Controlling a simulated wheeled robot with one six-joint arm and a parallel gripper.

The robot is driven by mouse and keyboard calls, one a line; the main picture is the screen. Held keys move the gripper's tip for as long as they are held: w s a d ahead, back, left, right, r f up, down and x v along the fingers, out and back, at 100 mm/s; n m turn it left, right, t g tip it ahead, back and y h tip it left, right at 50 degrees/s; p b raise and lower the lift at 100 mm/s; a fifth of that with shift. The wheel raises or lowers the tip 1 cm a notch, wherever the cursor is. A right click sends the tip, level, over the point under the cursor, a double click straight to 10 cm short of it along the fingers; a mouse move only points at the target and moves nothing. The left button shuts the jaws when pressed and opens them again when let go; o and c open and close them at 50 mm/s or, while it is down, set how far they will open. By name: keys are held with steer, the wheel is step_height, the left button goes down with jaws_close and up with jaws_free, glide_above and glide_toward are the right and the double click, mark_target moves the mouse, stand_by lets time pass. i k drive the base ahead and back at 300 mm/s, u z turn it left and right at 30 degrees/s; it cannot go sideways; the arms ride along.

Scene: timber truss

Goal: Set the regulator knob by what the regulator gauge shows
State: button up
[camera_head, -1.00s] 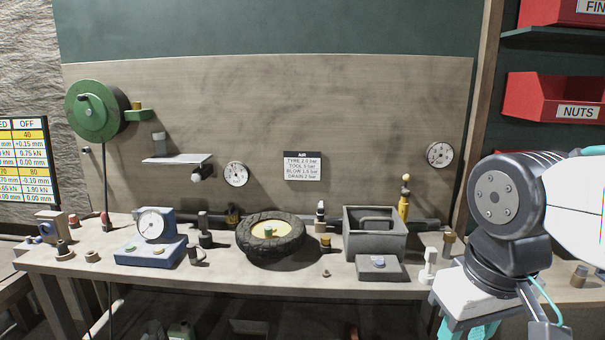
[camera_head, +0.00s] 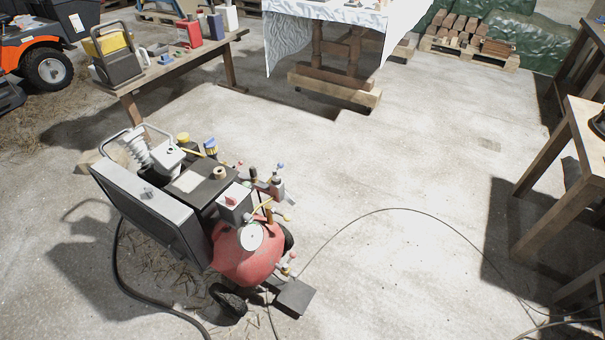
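A wheeled compressor with a red tank (camera_head: 245,262) stands on the concrete floor at the lower left. A round white gauge (camera_head: 250,236) faces me on the tank's front; its needle is too small to read. Several small valves and coloured knobs (camera_head: 275,185) cluster at the compressor's right side. A red knob (camera_head: 231,199) sits on a pale box above the gauge. I cannot tell which knob is the regulator's. My gripper is not in view.
A black hose (camera_head: 118,262) and a thin cable (camera_head: 385,210) lie on the floor. A wooden bench (camera_head: 165,70) with cans stands behind left, a cloth-covered table (camera_head: 345,14) at the back, a timber table (camera_head: 550,170) at right. The middle floor is clear.

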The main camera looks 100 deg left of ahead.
mark_target(276, 180)
steer(key=u, duration=0.05)
steer(key=k, duration=1.65)
steer(key=u, duration=2.45)
steer(key=i, duration=1)
steer(key=z, duration=0.05)
